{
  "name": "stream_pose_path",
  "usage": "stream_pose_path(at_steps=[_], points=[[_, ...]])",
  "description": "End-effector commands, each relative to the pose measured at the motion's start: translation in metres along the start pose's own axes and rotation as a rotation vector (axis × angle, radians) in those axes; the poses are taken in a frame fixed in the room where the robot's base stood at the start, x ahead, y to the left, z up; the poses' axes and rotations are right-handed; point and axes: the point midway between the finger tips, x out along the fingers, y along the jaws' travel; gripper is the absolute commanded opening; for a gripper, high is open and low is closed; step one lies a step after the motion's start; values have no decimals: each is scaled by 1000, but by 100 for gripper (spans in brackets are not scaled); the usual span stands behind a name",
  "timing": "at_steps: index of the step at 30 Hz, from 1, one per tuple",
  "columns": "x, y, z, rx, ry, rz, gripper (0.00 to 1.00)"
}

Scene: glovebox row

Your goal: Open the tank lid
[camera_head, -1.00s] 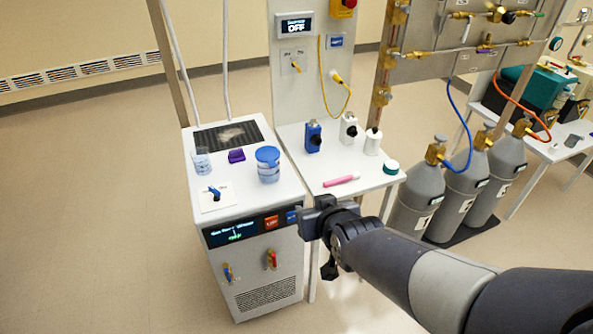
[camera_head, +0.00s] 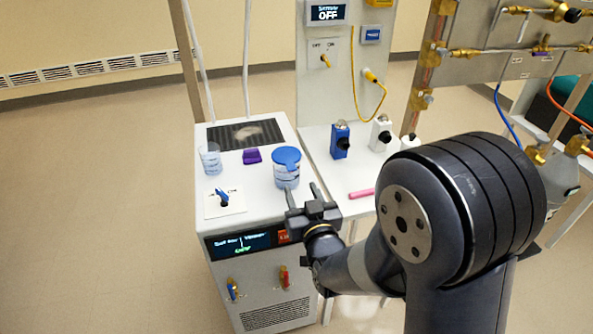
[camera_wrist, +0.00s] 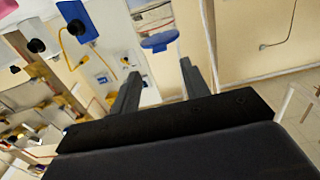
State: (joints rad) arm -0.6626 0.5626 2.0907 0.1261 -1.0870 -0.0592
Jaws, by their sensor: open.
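A clear round tank (camera_head: 286,180) with a blue lid (camera_head: 286,157) stands on top of the white cabinet. The lid sits flat on the tank. In the wrist view the lid (camera_wrist: 159,43) shows ahead of my fingers, with the clear wall (camera_wrist: 153,20) above it in that picture. My gripper (camera_head: 303,192) is open and empty, just to the right and front of the tank in the head view. In the wrist view my gripper (camera_wrist: 160,72) points at the lid, with a gap between the fingertips and it.
To the right are a blue bottle-like item (camera_head: 340,140), a white one (camera_head: 381,132) and a pink stick (camera_head: 361,193).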

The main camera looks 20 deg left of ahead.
Motion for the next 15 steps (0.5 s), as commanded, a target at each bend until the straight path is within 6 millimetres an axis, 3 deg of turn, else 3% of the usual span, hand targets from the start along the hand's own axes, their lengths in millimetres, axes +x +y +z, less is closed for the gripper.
stream_pose_path(at_steps=[9, 15], points=[[57, 1, -1, 1, -1, 2, 44], [76, 0, 0, 0, -2, 1, 44]])
